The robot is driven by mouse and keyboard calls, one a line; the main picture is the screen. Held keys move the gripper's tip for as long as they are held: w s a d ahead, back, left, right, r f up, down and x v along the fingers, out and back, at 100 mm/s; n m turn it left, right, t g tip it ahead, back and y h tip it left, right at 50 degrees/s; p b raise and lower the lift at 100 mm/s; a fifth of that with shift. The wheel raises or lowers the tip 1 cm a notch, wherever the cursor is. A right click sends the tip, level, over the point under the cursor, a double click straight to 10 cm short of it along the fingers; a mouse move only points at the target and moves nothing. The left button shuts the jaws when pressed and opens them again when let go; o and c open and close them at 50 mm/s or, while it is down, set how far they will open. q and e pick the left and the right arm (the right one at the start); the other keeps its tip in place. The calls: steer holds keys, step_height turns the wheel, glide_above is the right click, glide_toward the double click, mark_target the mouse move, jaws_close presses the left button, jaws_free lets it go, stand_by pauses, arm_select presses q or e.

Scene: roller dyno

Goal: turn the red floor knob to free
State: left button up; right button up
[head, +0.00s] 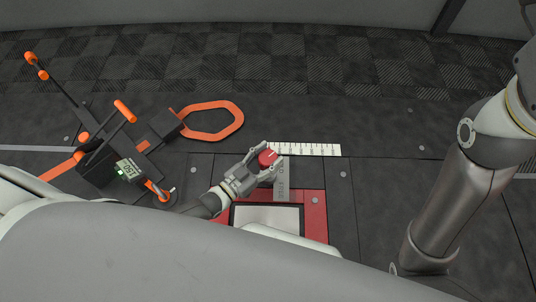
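The red floor knob (267,158) stands on the dark floor near the middle of the head view, with a pale mark on its top. My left gripper (264,164) is at the knob, with one finger on each side of it. The fingers look close to the knob, but I cannot tell whether they press on it. A grey label plate (281,188) with lettering lies just right of the gripper; its words are too small to read surely. My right gripper is not in view; only my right arm shows at the right.
A white ruled strip (305,149) lies right of the knob. A red-framed panel (316,215) is below it. At left is a black and orange device (130,160) with a display and an orange loop (213,121). Bare dark floor lies right of the strip.

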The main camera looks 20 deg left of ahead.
arm_select(q)
steer(key=c, duration=0.3)
